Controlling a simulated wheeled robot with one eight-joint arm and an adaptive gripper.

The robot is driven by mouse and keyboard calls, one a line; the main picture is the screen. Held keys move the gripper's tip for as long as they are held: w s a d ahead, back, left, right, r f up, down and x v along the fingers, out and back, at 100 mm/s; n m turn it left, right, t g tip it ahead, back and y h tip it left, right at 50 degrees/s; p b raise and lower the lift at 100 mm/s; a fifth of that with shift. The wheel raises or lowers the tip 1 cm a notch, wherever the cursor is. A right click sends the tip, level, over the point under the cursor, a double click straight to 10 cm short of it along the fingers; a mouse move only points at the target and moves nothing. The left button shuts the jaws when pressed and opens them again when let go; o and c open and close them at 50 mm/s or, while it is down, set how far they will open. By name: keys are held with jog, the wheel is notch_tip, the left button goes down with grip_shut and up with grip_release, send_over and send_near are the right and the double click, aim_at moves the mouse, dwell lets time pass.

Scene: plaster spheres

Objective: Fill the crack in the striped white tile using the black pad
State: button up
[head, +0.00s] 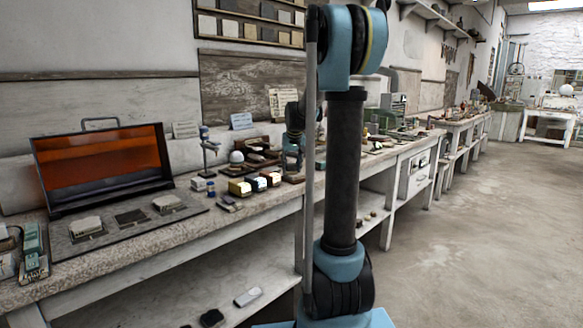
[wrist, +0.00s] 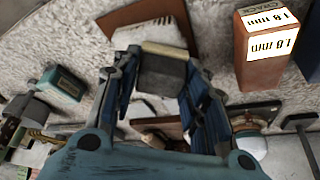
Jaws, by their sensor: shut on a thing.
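In the wrist view my gripper (wrist: 156,76) is shut on a dark grey-black block, the black pad (wrist: 163,77), which has a pale cream edge along its top. Behind it a whitish slab (wrist: 150,36) lies in a brown wooden holder; I cannot tell whether it is a tile. In the head view my gripper (head: 292,160) is small and dark over the bench, partly behind my arm. Two whitish tile-like pieces, a left one (head: 86,225) and a right one (head: 168,202), sit on a dark board. Stripes and a crack are too small to tell.
An orange-brown block (wrist: 257,50) labelled "1.8 mm" stands right of the pad. In the head view, an orange-fronted case (head: 103,160) stands behind the board, and several coloured blocks (head: 240,187) sit right of it. The floor (head: 470,240) to the right is clear.

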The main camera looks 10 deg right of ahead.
jog(key=shift+f, duration=0.15)
jog(key=shift+d, duration=0.15)
jog(key=shift+d, duration=0.6)
jog(key=shift+a, duration=1.5)
jog(key=shift+d, duration=0.1)
jog(key=shift+d, duration=1.4)
jog(key=shift+a, duration=1.5)
